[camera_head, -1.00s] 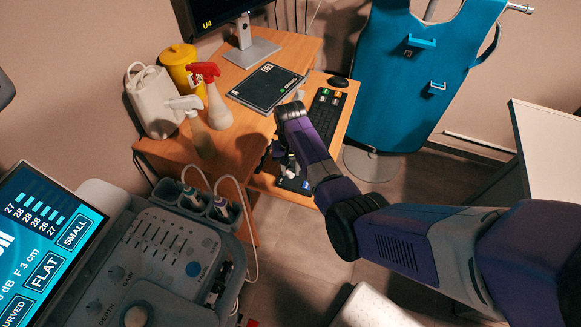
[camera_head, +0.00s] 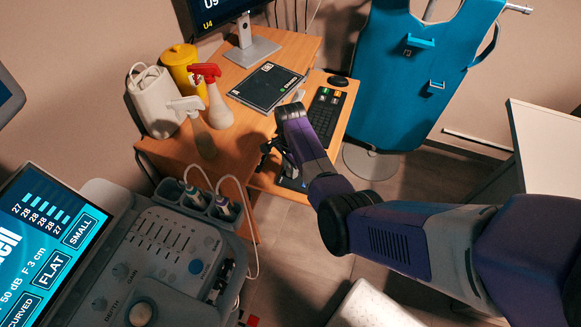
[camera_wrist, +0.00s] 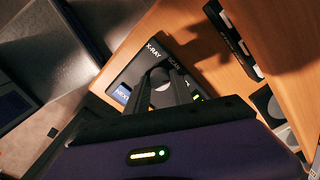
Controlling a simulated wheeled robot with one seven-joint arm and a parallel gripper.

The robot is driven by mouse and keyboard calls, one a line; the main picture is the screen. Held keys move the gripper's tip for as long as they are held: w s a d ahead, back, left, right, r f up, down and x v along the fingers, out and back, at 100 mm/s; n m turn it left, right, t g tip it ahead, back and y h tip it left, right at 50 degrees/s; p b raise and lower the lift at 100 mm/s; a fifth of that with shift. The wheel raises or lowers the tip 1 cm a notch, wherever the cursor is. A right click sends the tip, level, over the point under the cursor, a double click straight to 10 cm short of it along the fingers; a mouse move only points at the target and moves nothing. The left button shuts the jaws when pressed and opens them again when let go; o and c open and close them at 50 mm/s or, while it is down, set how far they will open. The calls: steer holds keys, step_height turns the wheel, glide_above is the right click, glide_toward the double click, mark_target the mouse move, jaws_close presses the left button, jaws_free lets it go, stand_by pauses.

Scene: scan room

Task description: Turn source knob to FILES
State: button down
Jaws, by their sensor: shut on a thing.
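The source panel (camera_wrist: 128,78) is a dark plate on the wooden desk, seen in the wrist view. It carries the words X-RAY and SCAN, a blue NEXT button (camera_wrist: 122,93) and a small green mark at its right. My gripper (camera_wrist: 161,76) has its two dark fingers over the panel, between the X-RAY and SCAN labels, shut on the source knob. The knob is mostly hidden between the fingers, so its pointing direction cannot be read. No FILES label is readable. In the head view my gripper is at the desk's lower tier, largely hidden by my purple wrist.
A black tablet-like device (camera_head: 266,87), spray bottles (camera_head: 214,100) and a monitor stand (camera_head: 249,47) are on the upper desk. An ultrasound console (camera_head: 155,250) fills the lower left.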

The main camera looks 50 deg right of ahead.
steer(key=shift+m, duration=1.7)
steer(key=c, duration=1.1)
jaws_free()
steer(key=shift+r, duration=0.15)
step_height(320, 180, up, 8)
steer(key=shift+f, duration=0.2)
